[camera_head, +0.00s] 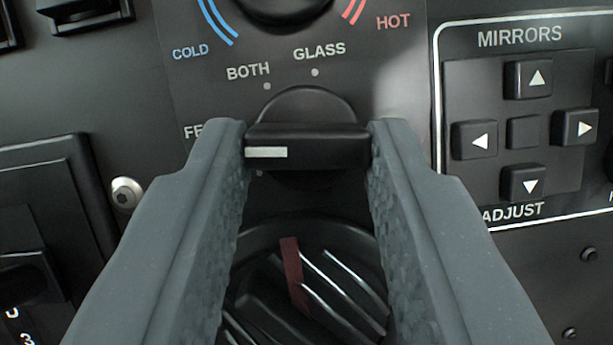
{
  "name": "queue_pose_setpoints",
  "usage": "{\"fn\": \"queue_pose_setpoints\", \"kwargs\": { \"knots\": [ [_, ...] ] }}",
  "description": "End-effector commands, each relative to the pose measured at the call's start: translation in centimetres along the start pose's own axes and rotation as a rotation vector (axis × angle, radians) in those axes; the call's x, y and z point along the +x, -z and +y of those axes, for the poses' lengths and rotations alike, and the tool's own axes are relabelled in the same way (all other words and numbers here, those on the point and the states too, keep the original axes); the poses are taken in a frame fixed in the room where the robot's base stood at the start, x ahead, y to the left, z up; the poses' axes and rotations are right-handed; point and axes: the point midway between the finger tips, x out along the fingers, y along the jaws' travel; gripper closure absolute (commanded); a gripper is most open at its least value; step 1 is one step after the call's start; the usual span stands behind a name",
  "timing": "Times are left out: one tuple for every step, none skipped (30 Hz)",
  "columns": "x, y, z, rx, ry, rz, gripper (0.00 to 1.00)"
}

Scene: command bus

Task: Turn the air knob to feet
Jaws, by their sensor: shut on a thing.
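The air knob (325,152) is a round black dial with a raised bar across it, near the middle of the view. Its bar lies nearly level, and the white mark on the bar is on the left half, toward the left side. Above it are the labels BOTH (248,73) and GLASS (319,51). At the left a label starting "FE" (193,131) is partly hidden by my left finger. My gripper (308,136) is shut on the knob, with one grey finger at each end of the bar.
A temperature dial with COLD (190,52) and HOT (393,21) labels sits above. A ridged black knob with a red stripe (295,272) lies below, between my fingers. The mirror button panel (525,132) is to the right. A black switch (50,210) and a screw (127,192) are left.

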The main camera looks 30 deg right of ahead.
Motion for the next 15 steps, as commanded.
{"fn": "queue_pose_setpoints", "kwargs": {
  "knots": [
    [-0.12,-0.08,-0.14,0.022,-0.008,-0.001,0.93],
    [-0.09,-0.08,-0.12,0.035,-0.014,-0.001,0.93],
    [-0.05,-0.07,-0.09,0.050,-0.021,-0.001,0.93],
    [-0.04,-0.06,-0.11,0.060,-0.026,0.000,0.93],
    [-0.05,-0.05,-0.14,0.070,-0.029,0.000,0.93],
    [-0.06,-0.04,-0.18,0.081,-0.033,0.000,0.93],
    [-0.05,-0.03,-0.18,0.088,-0.036,0.000,0.93],
    [-0.04,-0.04,-0.17,0.094,-0.039,0.000,0.93],
    [-0.02,-0.04,-0.15,0.100,-0.042,0.000,0.93],
    [-0.01,-0.04,-0.13,0.104,-0.044,0.000,0.93],
    [0.00,-0.03,-0.12,0.107,-0.046,0.000,0.93],
    [0.00,-0.04,-0.11,0.110,-0.047,0.000,0.93],
    [0.01,-0.04,-0.10,0.112,-0.048,0.000,0.93],
    [0.01,-0.04,-0.10,0.114,-0.049,0.000,0.93],
    [0.01,-0.05,-0.09,0.114,-0.049,0.000,0.93]
  ]
}}
